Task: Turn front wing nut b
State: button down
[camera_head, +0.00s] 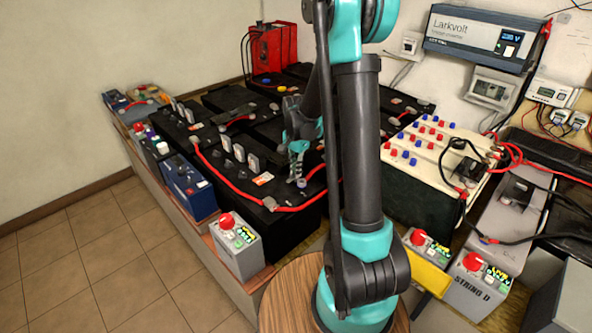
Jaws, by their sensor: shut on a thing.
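My gripper (298,176) reaches down over the front end of the large black batteries, left of my upright arm. Its fingers are closed on a small grey fitting at the battery top, which looks like front wing nut b (302,183). The nut is small here and mostly hidden by the fingers, so its angle cannot be read. The black battery (237,184) under it carries a red cable (292,209) that runs along its front edge past a grey terminal (270,203).
A red jerrycan-like box (273,48) stands at the back. A cream battery bank (446,142) with red and blue caps is at right. Grey boxes with red knobs (236,246) stand in front, near a round wooden top (290,291). The tiled floor at left is clear.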

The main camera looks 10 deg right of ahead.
jog(key=shift+n, duration=0.4)
jog(key=n, duration=0.8)
jog(key=shift+n, duration=0.3)
jog(key=n, duration=0.4)
jog(key=shift+n, duration=2.2)
jog(key=c, duration=1.6)
grip_release()
